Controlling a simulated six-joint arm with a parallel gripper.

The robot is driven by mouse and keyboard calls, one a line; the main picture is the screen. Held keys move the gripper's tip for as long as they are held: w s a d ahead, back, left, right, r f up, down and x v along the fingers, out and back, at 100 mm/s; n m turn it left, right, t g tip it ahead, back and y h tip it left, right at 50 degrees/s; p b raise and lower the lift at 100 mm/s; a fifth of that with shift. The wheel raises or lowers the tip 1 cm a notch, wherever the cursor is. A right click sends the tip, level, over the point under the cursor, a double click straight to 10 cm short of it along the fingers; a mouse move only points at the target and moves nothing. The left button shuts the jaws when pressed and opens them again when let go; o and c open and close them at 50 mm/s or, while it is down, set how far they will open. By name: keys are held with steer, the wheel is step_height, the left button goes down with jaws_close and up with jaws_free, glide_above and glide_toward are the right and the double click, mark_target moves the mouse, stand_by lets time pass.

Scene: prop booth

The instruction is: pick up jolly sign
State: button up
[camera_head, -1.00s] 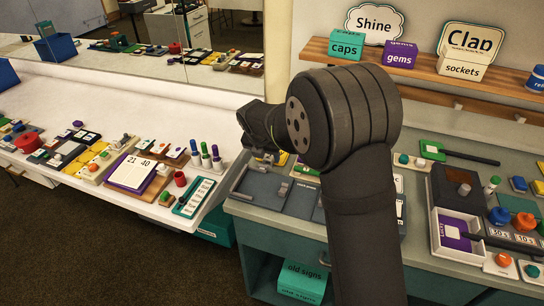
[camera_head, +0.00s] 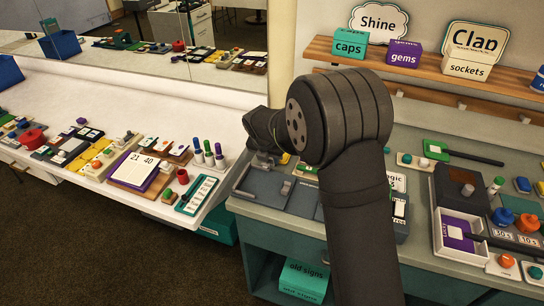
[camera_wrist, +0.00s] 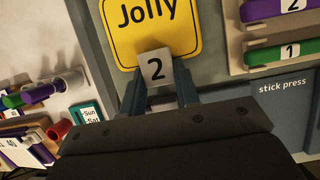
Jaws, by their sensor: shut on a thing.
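The yellow jolly sign (camera_wrist: 152,28) has a dark border and the word "Jolly"; its top is cut off in the wrist view. A grey tag marked "2" (camera_wrist: 156,67) overlaps the sign's lower edge. My gripper (camera_wrist: 158,88) is shut at this tag, one finger on each side of it. How the tag joins the sign is hidden. In the head view my arm covers most of this spot, and only a sliver of yellow (camera_head: 285,159) shows beside my wrist.
A stick press (camera_wrist: 284,110) and a rack of numbered coloured sticks (camera_wrist: 282,50) are close on the right in the wrist view. A white counter (camera_head: 130,92) crowded with small props stands left. A wooden shelf (camera_head: 420,66) with boxes runs behind my arm.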

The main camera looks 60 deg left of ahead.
step_height(320, 180, up, 4)
steer(key=shift+r, duration=0.1)
steer(key=w+d+r, duration=0.6)
steer(key=w+d, duration=0.1)
steer(key=w, duration=0.1)
steer(key=shift+s+d+f+n+g, duration=0.8)
steer(key=shift+s+n, duration=1.05)
steer(key=shift+n, duration=1.15)
steer(key=shift+s+d+f+n+g, duration=0.6)
steer(key=shift+s+n+g, duration=1)
steer(key=shift+n, duration=1.4)
steer(key=shift+s+d+f+n+g, duration=0.45)
steer(key=shift+s+f+n+g, duration=0.45)
steer(key=shift+s+n, duration=1.65)
